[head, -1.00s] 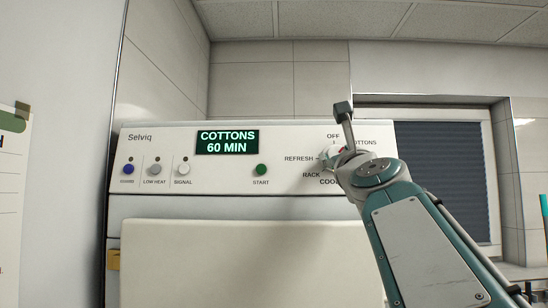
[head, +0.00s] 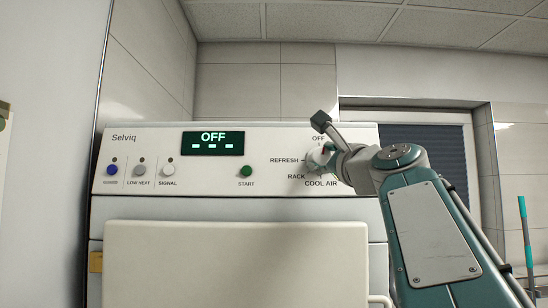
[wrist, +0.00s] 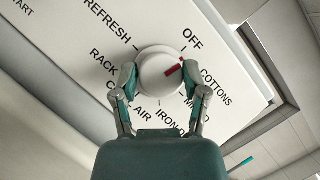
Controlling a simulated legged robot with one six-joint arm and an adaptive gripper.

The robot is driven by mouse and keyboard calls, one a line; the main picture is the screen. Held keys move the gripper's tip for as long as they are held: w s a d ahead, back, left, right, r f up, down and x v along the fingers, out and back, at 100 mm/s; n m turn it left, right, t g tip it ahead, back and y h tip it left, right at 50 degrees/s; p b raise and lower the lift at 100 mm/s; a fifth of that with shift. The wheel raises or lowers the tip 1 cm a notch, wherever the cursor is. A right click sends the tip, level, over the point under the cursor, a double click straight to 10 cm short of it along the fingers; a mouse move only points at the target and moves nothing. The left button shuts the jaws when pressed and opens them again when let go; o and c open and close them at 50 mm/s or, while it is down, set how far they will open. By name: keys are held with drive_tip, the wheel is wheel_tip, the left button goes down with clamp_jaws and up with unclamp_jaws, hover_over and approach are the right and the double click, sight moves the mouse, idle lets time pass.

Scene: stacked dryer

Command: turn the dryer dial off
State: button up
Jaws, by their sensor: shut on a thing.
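The white dial (head: 316,158) is on the right part of the dryer panel, partly hidden by my gripper in the head view. In the wrist view the dial (wrist: 153,78) sits between my gripper's fingertips (wrist: 160,80), which are shut on its two sides. Its red pointer (wrist: 175,68) lies on the side of the OFF and COTTONS labels, seemingly between them from this tilted angle. The dryer display (head: 213,143) reads OFF with dashes below.
Blue, grey and white buttons and a green START button (head: 246,171) are on the panel left of the dial. The pale dryer door (head: 235,265) is below. A dark shuttered window (head: 440,150) is behind my arm at the right.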

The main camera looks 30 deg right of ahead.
drive_tip(key=shift+w+d+f+n+g+y, duration=0.15)
drive_tip(key=shift+n+g+y, duration=0.25)
drive_tip(key=shift+n, duration=0.5)
drive_tip(key=shift+w+d+f+n+g+y, duration=0.1)
drive_tip(key=shift+f+n+g+y, duration=0.1)
drive_tip(key=shift+n+y, duration=0.55)
drive_tip(key=shift+n, duration=0.25)
drive_tip(key=o, duration=1.2)
drive_tip(key=shift+w, duration=0.15)
drive_tip(key=shift+c, duration=0.2)
drive_tip(key=shift+r, duration=0.1)
drive_tip(key=shift+r, duration=0.1)
drive_tip(key=shift+s, duration=0.3)
drive_tip(key=s+a+f, duration=0.1)
drive_tip(key=s+f, duration=0.1)
drive_tip(key=s, duration=0.9)
drive_tip(key=shift+s, duration=0.2)
drive_tip(key=shift+w, duration=0.1)
